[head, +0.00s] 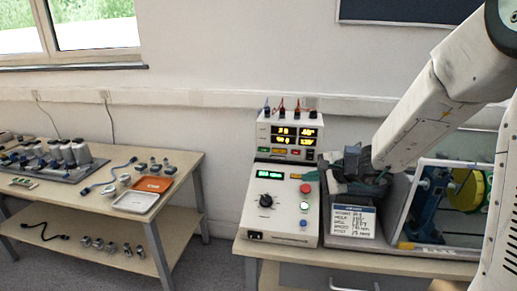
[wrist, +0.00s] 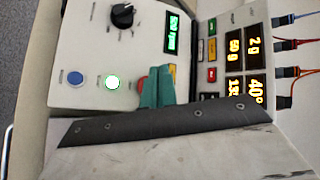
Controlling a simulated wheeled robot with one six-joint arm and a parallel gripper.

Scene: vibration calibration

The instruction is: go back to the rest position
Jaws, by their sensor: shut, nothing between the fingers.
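My gripper (head: 312,180) is shut and empty, with teal fingers. In the head view it is at the right edge of the white control box (head: 262,222), near the red button (head: 306,188). In the wrist view the closed fingers (wrist: 156,88) partly cover the red button (wrist: 142,84); I cannot tell if they touch it. The green button (head: 304,206) is lit, also in the wrist view (wrist: 113,82). A blue button (head: 303,224) and a black knob (head: 265,200) are on the same box. The green display (head: 270,174) is lit.
A meter unit (head: 287,135) with lit yellow digits and several cables stands behind the box. A labelled dark case (head: 352,222) and a framed rig with a yellow wheel (head: 468,190) stand to the right. A second table (head: 185,172) with trays is at left, with a floor gap between.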

